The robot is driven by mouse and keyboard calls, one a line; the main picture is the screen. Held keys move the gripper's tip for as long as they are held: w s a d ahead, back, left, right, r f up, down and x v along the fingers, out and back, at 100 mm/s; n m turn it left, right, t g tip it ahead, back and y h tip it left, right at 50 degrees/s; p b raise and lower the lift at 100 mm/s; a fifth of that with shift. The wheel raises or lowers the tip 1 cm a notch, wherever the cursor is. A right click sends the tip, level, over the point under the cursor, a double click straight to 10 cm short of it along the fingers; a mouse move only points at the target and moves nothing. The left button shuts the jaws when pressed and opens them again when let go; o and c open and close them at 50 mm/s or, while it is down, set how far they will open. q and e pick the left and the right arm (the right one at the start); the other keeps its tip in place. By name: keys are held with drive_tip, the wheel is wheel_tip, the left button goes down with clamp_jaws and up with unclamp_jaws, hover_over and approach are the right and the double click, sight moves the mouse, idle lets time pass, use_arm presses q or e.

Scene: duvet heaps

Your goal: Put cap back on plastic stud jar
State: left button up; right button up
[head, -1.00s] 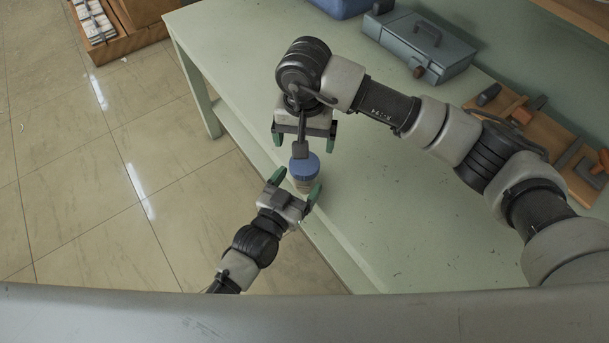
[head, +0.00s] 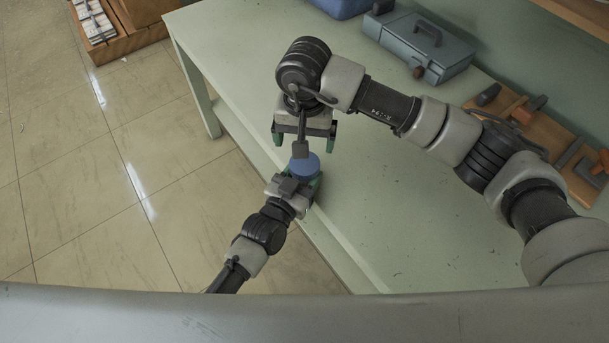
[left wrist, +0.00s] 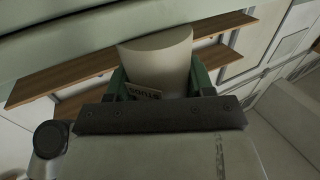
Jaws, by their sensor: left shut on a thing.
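The stud jar stands near the table's front edge; in the left wrist view its pale beige body (left wrist: 158,58) and a printed label show between the green fingers. The round blue cap (head: 306,166) shows at the jar's top in the head view; I cannot tell whether it is seated. My left gripper (head: 304,184) is shut on the jar's body, just below the cap, and hides most of the body in the head view. My right gripper (head: 304,138) is open above and just behind the cap, its fingers wide apart. Its dark wrist part overlaps the cap's far edge in the picture.
The pale green table (head: 400,240) is mostly clear on the right. A grey-blue toolbox (head: 418,47) stands at the back, and a wooden board with tools (head: 535,125) lies at the right. A wooden crate (head: 120,30) stands on the tiled floor at the upper left.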

sight(304, 162)
use_arm(q)
clamp_jaws()
use_arm(e)
drive_tip(key=shift+a+r+m, duration=0.15)
drive_tip(key=shift+m, duration=0.55)
drive_tip(key=m, duration=0.3)
drive_tip(key=shift+f, duration=0.25)
drive_tip(key=shift+f, duration=3.95)
drive_tip(key=shift+c, duration=0.3)
